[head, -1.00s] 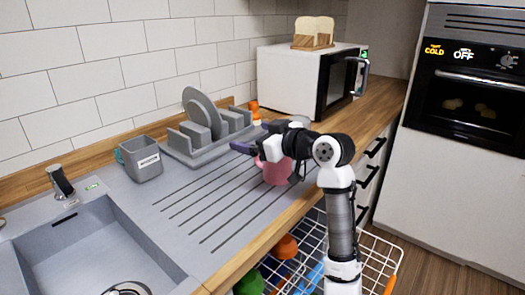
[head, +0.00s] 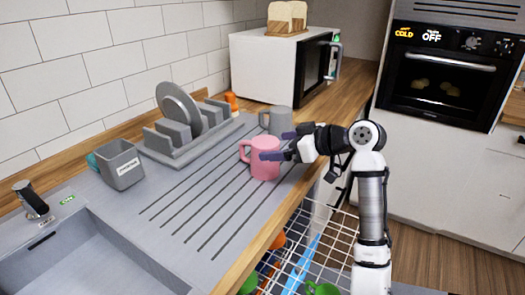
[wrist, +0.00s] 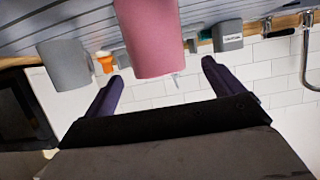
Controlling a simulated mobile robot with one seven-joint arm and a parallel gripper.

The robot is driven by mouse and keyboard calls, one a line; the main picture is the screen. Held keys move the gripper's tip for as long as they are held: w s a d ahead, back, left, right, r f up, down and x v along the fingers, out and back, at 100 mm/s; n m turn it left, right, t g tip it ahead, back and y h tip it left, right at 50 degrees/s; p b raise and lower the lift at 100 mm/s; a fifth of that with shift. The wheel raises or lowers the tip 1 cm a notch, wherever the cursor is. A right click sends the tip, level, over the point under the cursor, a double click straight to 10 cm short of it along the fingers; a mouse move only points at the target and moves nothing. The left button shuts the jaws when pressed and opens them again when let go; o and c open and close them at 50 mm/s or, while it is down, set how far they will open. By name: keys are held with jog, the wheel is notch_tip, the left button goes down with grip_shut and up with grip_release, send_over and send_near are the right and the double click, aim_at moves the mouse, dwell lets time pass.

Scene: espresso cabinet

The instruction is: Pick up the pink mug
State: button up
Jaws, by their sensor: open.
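The pink mug (head: 265,158) stands upright on the grey ribbed drainboard, its handle pointing left in the head view. My gripper (head: 276,146) is at the mug's right side, fingers pointing left. One finger overlaps the mug in the picture and the other appears behind it. The fingers are spread wide and hold nothing. I cannot tell whether either finger touches the mug.
A grey mug (head: 281,121) stands just behind, also in the wrist view (wrist: 64,64). A dish rack (head: 183,150) with plates and a grey labelled container (head: 122,168) are to the left. A white microwave (head: 270,66) stands behind. An open wire dishwasher rack (head: 325,240) is below the counter edge.

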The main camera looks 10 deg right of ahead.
aim_at(263, 148)
jog(key=shift+f+p+x, duration=0.2)
jog(key=shift+p+x, duration=0.7)
jog(key=shift+x, duration=2.2)
jog(key=shift+d, duration=0.15)
jog(key=shift+c, duration=0.4)
jog(key=c, duration=1.2)
